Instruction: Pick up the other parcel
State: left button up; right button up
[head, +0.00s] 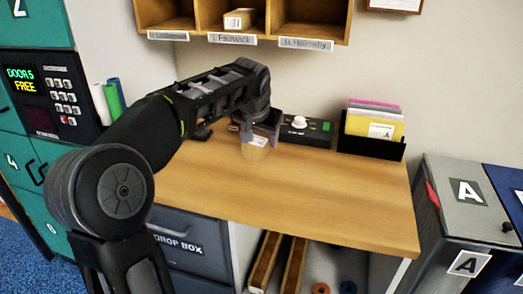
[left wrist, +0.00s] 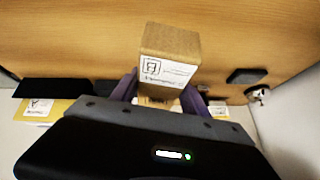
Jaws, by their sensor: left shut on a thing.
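My left gripper (head: 257,132) is over the wooden counter, shut on a small brown cardboard parcel (head: 255,150). In the left wrist view the parcel (left wrist: 168,42) sits between the purple fingers, with a white printed label on its near face. I cannot tell whether its lower end touches the counter. Another brown parcel (head: 239,18) with a white label lies in the middle pigeonhole of the wall rack, above the name plate. My right gripper is not in view.
The counter (head: 330,190) is clear in front and to the right. A black device (head: 305,131) with a white knob and a black holder (head: 371,146) of coloured envelopes stand at its back. A grey bin (head: 465,195) marked A stands to the right. Teal lockers (head: 40,30) are left.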

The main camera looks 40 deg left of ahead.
pick_arm(q)
notch_tip(320, 180, up, 2)
jog(key=shift+r, duration=0.1)
